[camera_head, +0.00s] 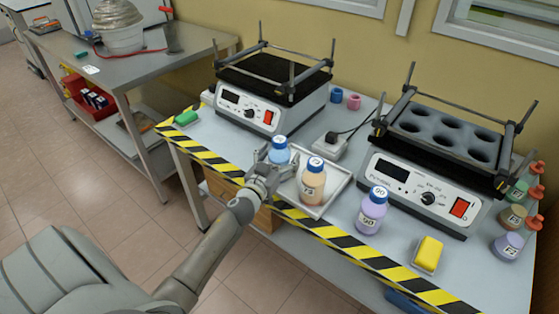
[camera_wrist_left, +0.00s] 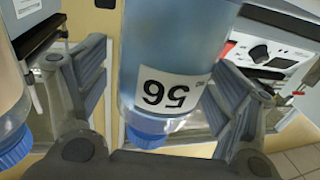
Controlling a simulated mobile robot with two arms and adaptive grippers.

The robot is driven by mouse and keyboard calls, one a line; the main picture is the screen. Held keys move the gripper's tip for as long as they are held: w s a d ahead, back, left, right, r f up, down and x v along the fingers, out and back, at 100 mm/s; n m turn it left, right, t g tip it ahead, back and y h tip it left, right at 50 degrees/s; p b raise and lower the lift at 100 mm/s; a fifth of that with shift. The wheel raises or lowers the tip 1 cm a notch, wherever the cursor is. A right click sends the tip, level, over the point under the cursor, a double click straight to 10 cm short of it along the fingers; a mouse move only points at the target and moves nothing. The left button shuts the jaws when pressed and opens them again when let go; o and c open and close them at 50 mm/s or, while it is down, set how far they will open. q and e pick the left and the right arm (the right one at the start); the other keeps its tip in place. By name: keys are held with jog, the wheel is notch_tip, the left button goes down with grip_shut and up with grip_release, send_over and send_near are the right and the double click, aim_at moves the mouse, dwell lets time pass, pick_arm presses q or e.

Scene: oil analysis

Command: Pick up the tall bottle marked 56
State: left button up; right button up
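The bottle marked 56 is light blue with a blue cap (camera_head: 279,143); its label (camera_wrist_left: 170,92) reads upside down in the left wrist view. In the head view the gripper hides its lower part. My left gripper (camera_head: 272,168) is at this bottle, one finger on either side. In the left wrist view the bottle stands between the open fingers (camera_wrist_left: 160,95). A narrow gap shows between the left-hand finger and the bottle; the other finger overlaps the bottle's edge, and I cannot tell whether it touches. My right gripper is out of view.
An orange bottle (camera_head: 313,184) stands close right of the gripper on a white tray (camera_head: 342,182). A purple bottle marked 90 (camera_head: 372,212) and a yellow sponge (camera_head: 428,253) are farther right. Two shakers (camera_head: 268,105) (camera_head: 424,186) stand behind. More bottles (camera_head: 508,245) line the right.

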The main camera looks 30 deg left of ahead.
pick_arm(q)
jog(key=c, duration=1.2)
jog(key=shift+c, duration=0.2)
jog(key=shift+r, duration=0.15)
